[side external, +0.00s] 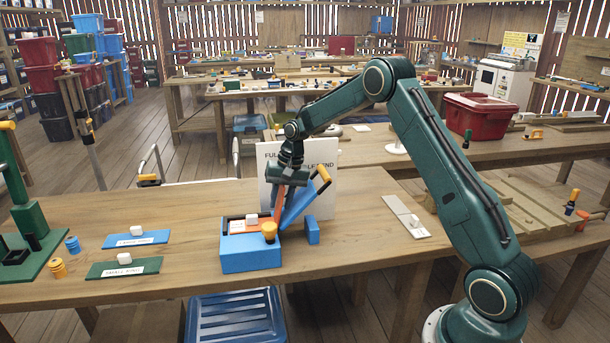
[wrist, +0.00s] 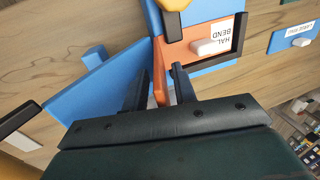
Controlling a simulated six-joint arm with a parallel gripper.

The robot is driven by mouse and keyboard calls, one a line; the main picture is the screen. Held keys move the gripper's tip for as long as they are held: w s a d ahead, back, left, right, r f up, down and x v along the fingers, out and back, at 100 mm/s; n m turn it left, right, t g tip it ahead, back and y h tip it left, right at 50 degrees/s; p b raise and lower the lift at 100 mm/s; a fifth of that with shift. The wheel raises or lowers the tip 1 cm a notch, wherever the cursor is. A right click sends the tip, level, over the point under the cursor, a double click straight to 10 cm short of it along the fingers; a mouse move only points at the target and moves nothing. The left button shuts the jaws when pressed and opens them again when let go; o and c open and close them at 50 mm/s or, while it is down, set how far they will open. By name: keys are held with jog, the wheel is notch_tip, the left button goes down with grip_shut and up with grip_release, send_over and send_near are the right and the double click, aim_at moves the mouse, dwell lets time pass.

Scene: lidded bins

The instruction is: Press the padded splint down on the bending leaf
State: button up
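A blue box (side external: 250,262) stands on the bench. A HALF BEND label and a white block (side external: 252,219) show in it, also in the wrist view (wrist: 208,46). An orange leaf (side external: 278,207) rises steeply from the box; in the wrist view it (wrist: 162,70) lies between my fingers. A blue lid (side external: 303,203) with a yellow handle leans open to the right. My gripper (wrist: 162,72) points down at the leaf with its fingers apart; whether they touch it I cannot tell. No part is clearly recognisable as the padded splint.
A yellow knob (side external: 269,231) stands at the box front. A blue plate (side external: 137,239) and a green plate (side external: 124,268), each with a white block, lie left. A grey strip (side external: 405,216) lies right. A white sign (side external: 325,180) stands behind. The front bench edge is clear.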

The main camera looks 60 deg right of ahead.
jog(key=v, duration=1.3)
jog(key=shift+r, duration=0.35)
grip_shut()
jog(key=r+n, duration=0.1)
jog(key=n, duration=0.5)
jog(key=w+a+r+n+t+y, duration=0.1)
jog(key=n, duration=0.5)
jog(key=r+n+t+y, duration=0.1)
jog(key=n, duration=0.5)
jog(key=shift+w+a+r, duration=0.2)
jog(key=shift+w+r, duration=0.1)
